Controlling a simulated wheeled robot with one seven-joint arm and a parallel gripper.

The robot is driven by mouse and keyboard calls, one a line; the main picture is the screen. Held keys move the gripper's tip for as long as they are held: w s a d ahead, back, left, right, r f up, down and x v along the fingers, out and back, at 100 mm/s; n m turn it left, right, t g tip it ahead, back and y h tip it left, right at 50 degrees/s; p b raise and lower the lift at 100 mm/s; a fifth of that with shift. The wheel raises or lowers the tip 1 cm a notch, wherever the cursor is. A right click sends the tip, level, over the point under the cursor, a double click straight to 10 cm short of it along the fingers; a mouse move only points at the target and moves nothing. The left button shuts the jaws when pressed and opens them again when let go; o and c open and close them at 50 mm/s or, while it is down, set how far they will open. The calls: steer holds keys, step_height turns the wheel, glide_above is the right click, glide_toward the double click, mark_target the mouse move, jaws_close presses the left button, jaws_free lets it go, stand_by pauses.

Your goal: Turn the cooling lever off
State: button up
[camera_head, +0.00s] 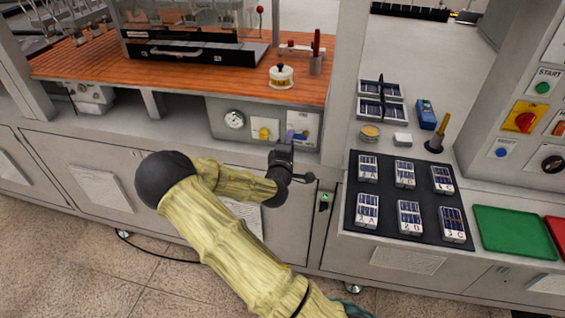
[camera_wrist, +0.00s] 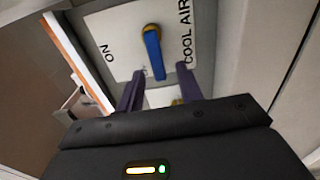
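The cooling lever (camera_wrist: 153,52) is a blue handle on a yellow hub, on a white plate (camera_wrist: 117,37) marked "COOL AIR" and "ON" in the wrist view. The lever points down the picture toward my gripper (camera_wrist: 160,72). My gripper's two purple fingers are open, one on each side of the lever's free end. I cannot tell whether either finger touches it. In the head view, my gripper (camera_head: 291,137) is at the white plate (camera_head: 304,121) on the bench front, and my arm's end hides part of the lever there.
Left of the plate are a yellow knob (camera_head: 263,134) and a round white dial (camera_head: 234,119). The wooden bench top (camera_head: 90,66) overhangs them. At right, a black mat (camera_head: 378,226) holds several small panels, beside a green tray (camera_head: 510,234).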

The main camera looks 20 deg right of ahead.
steer(key=p+v, duration=0.3)
steer(key=v, duration=1.3)
steer(key=shift+s+a, duration=0.2)
